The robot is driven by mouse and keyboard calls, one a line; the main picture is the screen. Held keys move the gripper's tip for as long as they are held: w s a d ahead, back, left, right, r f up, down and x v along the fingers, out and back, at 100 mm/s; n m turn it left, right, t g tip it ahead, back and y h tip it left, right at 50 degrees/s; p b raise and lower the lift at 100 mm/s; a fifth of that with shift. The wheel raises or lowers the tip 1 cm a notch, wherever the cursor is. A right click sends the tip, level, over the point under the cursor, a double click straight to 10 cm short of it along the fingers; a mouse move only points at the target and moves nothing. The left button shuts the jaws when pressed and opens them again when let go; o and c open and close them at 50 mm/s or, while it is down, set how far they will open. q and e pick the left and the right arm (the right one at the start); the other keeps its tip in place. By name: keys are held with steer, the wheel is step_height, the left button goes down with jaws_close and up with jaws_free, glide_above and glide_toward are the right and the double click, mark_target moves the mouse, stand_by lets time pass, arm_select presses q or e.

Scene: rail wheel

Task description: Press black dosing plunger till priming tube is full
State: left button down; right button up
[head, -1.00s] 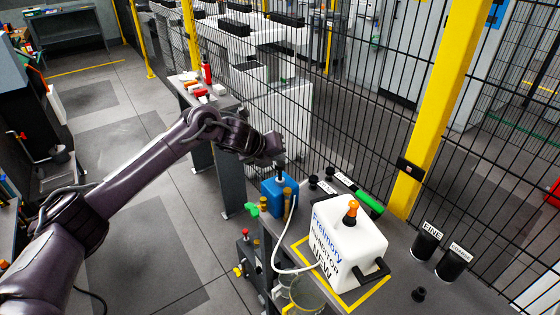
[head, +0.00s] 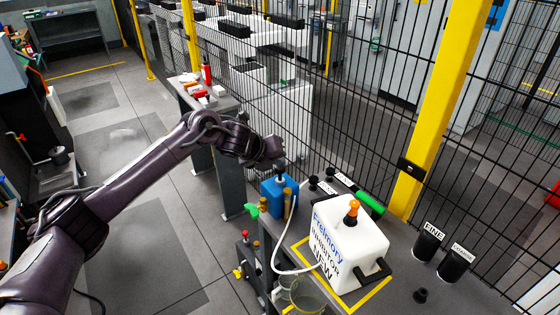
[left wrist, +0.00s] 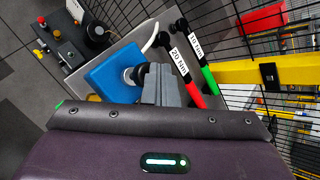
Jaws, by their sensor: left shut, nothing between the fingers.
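The blue dosing unit (head: 272,198) stands at the table's left end, with its black plunger (head: 281,178) on top. My left gripper (head: 279,164) is shut and empty, right above the plunger, fingers pointing down. In the left wrist view the grey fingers (left wrist: 161,86) are beside or over the black plunger (left wrist: 137,74) on the blue unit (left wrist: 108,72); I cannot tell whether they touch it. An amber tube (head: 288,203) stands at the unit's right side, perhaps the priming tube; its fill level is too small to read. My right gripper is out of view.
Torque wrenches with a red (left wrist: 194,94) and green grip lie close to the unit. A wire fence (head: 330,120) stands behind the table.

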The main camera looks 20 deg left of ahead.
arm_select(q)
steer(key=shift+f, duration=0.55)
steer(key=shift+r, duration=0.15)
steer(key=shift+r+p, duration=1.2)
steer(key=shift+r, duration=0.8)
steer(key=shift+r, duration=0.1)
step_height(320, 180, up, 5)
steer(key=p, duration=0.3)
